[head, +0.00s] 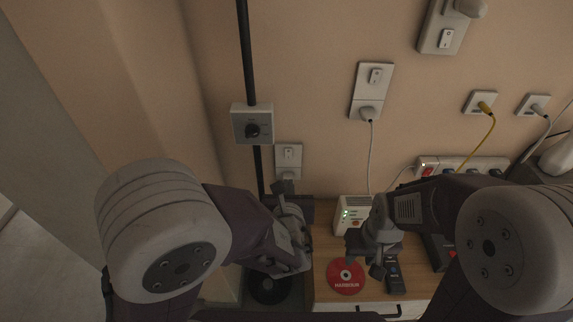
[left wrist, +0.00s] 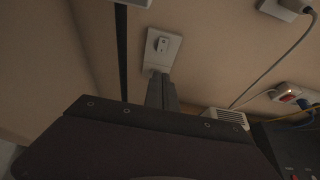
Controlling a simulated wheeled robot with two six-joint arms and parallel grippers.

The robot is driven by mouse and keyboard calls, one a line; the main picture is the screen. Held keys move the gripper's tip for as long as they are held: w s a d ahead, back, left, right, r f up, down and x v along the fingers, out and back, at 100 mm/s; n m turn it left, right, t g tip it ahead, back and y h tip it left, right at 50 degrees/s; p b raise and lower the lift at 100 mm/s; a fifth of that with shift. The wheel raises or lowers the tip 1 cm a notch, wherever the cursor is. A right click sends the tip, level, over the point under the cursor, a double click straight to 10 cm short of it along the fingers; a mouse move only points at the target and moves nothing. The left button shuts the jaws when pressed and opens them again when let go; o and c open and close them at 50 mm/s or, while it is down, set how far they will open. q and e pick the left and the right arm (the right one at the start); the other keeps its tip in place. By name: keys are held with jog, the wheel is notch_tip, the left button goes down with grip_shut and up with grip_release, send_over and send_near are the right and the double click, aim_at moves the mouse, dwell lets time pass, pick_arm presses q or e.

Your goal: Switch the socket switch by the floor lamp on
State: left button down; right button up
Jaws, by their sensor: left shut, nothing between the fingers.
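The floor lamp's black pole (head: 247,50) rises along the wall, and a dark round base (head: 270,288) shows low down. A white socket plate with a rocker switch (head: 288,153) is on the wall just right of the pole. The plate also shows in the left wrist view (left wrist: 162,48), with the pole (left wrist: 121,60) left of it. I cannot tell the rocker's position. My left gripper (head: 284,187) is shut and empty, its tips just below the rocker and overlapping the plate's lower part (left wrist: 160,78); contact is unclear. My right gripper (head: 367,258) hangs over the cabinet top; its jaw opening is unclear.
A grey box with a dark knob (head: 252,124) sits in line with the pole above the plate. Other wall sockets (head: 372,78) are to the right.

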pick_arm(q)
jog(key=b, duration=0.2)
send_near(288, 154)
jog(key=w+f, duration=0.4)
jog(key=w, duration=0.1)
jog(key=shift+w+f, duration=0.3)
jog(key=shift+w, duration=0.05)
jog(key=shift+f+b, duration=0.35)
jog(key=shift+b, duration=0.3)
jog(key=shift+w+r+b, duration=0.1)
jog(key=shift+r+b, duration=0.05)
jog(key=shift+b, duration=0.2)
jog(key=shift+r, duration=0.15)
jog(key=shift+r+t+p, duration=0.3)
jog(key=shift+r+p, duration=0.45)
jog(key=shift+r, duration=0.15)
